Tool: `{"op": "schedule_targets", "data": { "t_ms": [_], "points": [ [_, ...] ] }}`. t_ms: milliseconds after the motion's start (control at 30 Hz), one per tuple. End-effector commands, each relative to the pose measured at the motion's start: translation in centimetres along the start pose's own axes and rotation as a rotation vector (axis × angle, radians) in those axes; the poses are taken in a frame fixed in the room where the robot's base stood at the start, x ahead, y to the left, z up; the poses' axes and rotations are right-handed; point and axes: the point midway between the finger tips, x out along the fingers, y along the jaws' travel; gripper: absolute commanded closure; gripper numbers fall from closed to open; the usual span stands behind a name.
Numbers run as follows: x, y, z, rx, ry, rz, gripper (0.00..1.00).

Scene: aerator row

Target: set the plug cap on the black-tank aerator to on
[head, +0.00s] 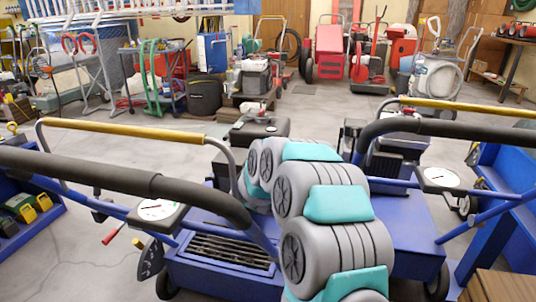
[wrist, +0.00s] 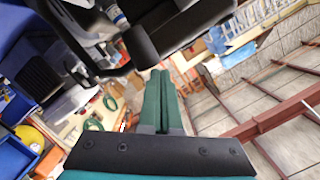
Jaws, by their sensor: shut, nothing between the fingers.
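Two blue aerators with black-gripped handles stand side by side in the head view. The left aerator (head: 215,262) has a black tank (head: 258,131) with a small red and white part on top, behind my arm. The right aerator (head: 412,235) carries a dark grey engine (head: 392,160). I cannot make out a plug cap or its setting. My gripper (wrist: 158,75) shows in the wrist view with its green fingers shut together and empty. A black rounded part (wrist: 188,28) looms close above the fingertips; I cannot tell whether they touch. In the head view my gripper is hidden behind my arm.
The handlebars (head: 140,178) and (head: 455,130) of the aerators cross the foreground. Blue shelving (head: 505,165) stands at the right and a blue bin (head: 30,215) at the left. Carts and machines line the back wall; grey floor (head: 330,112) lies open between.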

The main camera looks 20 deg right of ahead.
Motion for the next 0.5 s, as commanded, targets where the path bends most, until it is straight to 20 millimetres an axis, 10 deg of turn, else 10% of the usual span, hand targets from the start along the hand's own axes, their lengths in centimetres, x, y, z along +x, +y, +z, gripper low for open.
{"op": "schedule_targets", "data": {
  "t_ms": [500],
  "points": [
    [0.19, 0.17, 1.23, 0.000, 0.001, 0.000, 1.00]
  ]
}}
